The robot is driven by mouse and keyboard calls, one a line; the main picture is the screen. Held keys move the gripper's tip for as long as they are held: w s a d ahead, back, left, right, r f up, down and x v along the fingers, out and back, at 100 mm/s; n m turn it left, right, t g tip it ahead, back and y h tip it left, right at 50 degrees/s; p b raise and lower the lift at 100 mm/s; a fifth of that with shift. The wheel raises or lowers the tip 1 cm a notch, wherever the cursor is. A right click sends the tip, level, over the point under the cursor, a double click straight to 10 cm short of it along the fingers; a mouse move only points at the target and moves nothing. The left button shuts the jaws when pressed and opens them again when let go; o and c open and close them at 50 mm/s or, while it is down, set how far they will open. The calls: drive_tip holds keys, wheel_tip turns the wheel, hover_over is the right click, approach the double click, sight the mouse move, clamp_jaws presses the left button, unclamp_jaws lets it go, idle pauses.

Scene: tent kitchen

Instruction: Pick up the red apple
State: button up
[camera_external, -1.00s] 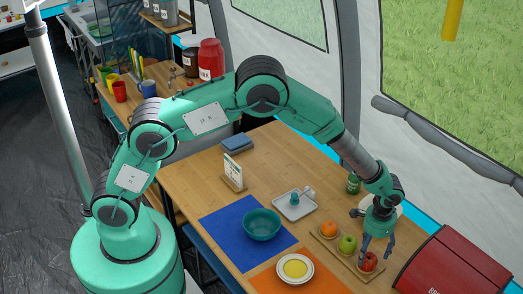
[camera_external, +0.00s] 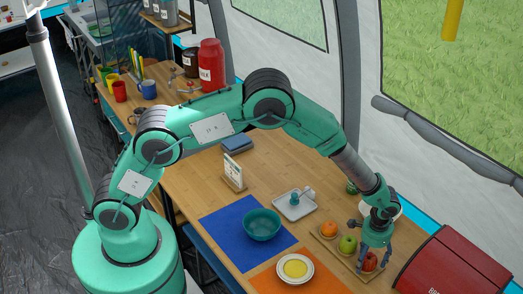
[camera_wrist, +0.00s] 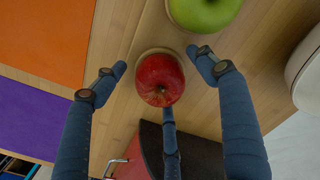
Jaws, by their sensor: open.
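The red apple (camera_wrist: 159,80) sits in a round recess of a wooden board (camera_wrist: 214,108). In the external view the apple (camera_external: 369,262) is at the board's near right end, partly covered by my gripper. My gripper (camera_external: 374,262) is lowered over it. In the wrist view my gripper (camera_wrist: 158,70) has its fingers spread, one to the left of the apple, one to the right and one below it in the picture. The lower fingertip appears close to the apple's edge; I cannot tell whether it touches. The gripper is open and holds nothing.
A green apple (camera_external: 347,245) and an orange (camera_external: 329,229) sit on the same board. A red box (camera_external: 455,265) stands close on the right. A yellow-centred plate (camera_external: 295,268) and a teal bowl (camera_external: 262,224) are to the left.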

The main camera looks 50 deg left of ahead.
sight(367, 257)
drive_tip(key=c, duration=1.3)
drive_tip(key=shift+r, duration=0.1)
drive_tip(key=shift+r, duration=0.55)
drive_tip(key=shift+s+a+r+p, duration=0.15)
drive_tip(key=shift+r+p, duration=0.2)
drive_tip(key=shift+r, duration=0.3)
drive_tip(key=shift+s+r+p, duration=0.15)
drive_tip(key=shift+r+p, duration=0.2)
drive_tip(key=shift+r, duration=0.25)
drive_tip(key=s+a+p, duration=0.1)
drive_tip(key=s+a, duration=0.3)
drive_tip(key=s, duration=0.2)
drive_tip(key=s+a+r+p, duration=0.1)
drive_tip(key=s+a, duration=0.3)
drive_tip(key=s, duration=0.3)
drive_tip(key=shift+r, duration=0.1)
